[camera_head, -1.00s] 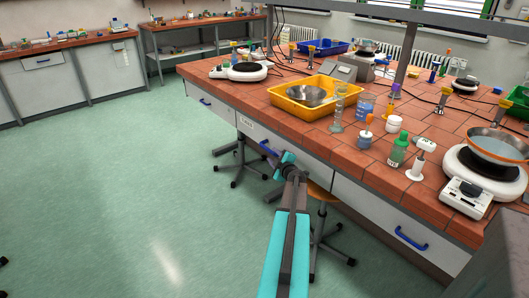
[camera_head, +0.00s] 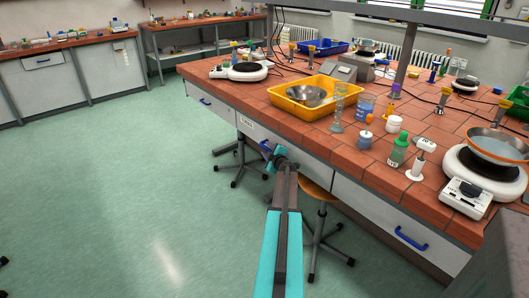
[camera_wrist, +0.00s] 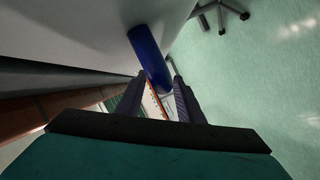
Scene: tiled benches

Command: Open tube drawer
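The labelled drawer (camera_head: 250,127) is in the bench front, left of the stool; its label is too small to read surely. Its face looks flush with the bench. Its blue handle (camera_head: 265,146) is partly covered by my gripper (camera_head: 273,154) in the head view. In the wrist view the blue handle (camera_wrist: 146,50) stands out from the pale drawer front, and its near end lies at the gap between my fingertips. My gripper (camera_wrist: 159,80) is open, its two dark fingers apart on either side of that end. I cannot tell if they touch it.
A stool (camera_head: 318,192) stands under the bench, right of my arm. Another drawer with a blue handle (camera_head: 411,238) is at the right. The tiled bench top (camera_head: 290,128) carries a yellow tray (camera_head: 290,106), bottles and glassware. The green floor (camera_head: 130,190) at left is clear.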

